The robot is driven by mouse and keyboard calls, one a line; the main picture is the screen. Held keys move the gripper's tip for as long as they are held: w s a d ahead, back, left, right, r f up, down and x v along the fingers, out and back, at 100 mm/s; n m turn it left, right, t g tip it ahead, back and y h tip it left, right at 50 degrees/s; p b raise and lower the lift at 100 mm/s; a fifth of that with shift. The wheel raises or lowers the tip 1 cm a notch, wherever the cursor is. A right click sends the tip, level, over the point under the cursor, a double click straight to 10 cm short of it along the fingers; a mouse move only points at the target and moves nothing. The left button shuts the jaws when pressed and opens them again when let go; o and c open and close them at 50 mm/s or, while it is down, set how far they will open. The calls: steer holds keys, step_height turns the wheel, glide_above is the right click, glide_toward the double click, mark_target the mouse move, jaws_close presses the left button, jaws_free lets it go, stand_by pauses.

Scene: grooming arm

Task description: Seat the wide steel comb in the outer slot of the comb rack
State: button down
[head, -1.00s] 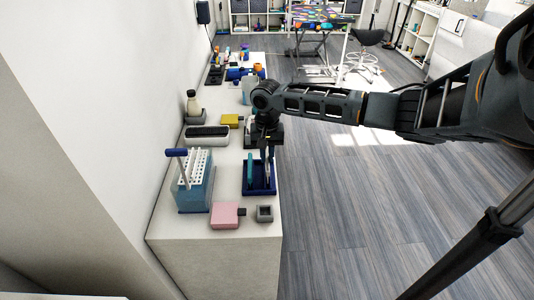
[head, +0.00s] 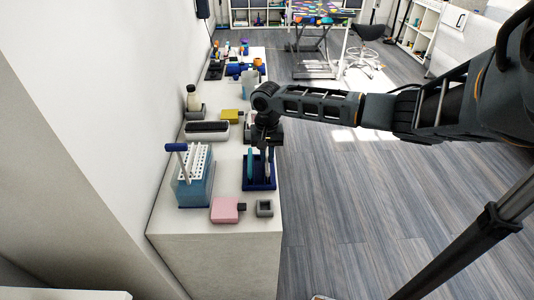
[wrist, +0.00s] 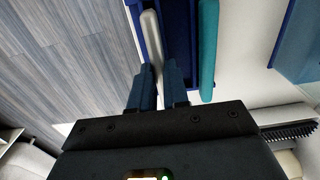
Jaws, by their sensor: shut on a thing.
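The comb rack (head: 271,186) is a dark blue tray near the front right edge of the counter. A teal comb (head: 250,166) stands in its left part, and this comb also shows in the wrist view (wrist: 208,50). My gripper (head: 267,152) is over the right, outer side of the rack, pointing down. In the wrist view, its blue fingers (wrist: 158,85) are shut on the wide steel comb (wrist: 150,38), a pale grey bar beside the rack's blue wall (wrist: 180,45). The steel comb is upright at the outer side; its lower edge is hidden, so I cannot tell how deep it sits.
A pink block (head: 226,210) and a small grey square holder (head: 264,208) are in front. A black brush in a pale tray (head: 207,131) lies behind. Open floor is to the right.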

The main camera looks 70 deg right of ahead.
mark_target(267, 158)
steer(key=shift+f, duration=0.1)
steer(key=c, duration=1.6)
jaws_free()
steer(key=shift+f, duration=0.1)
steer(key=o, duration=0.6)
steer(key=shift+c, duration=0.2)
step_height(267, 158, up, 8)
steer(key=shift+f, duration=0.1)
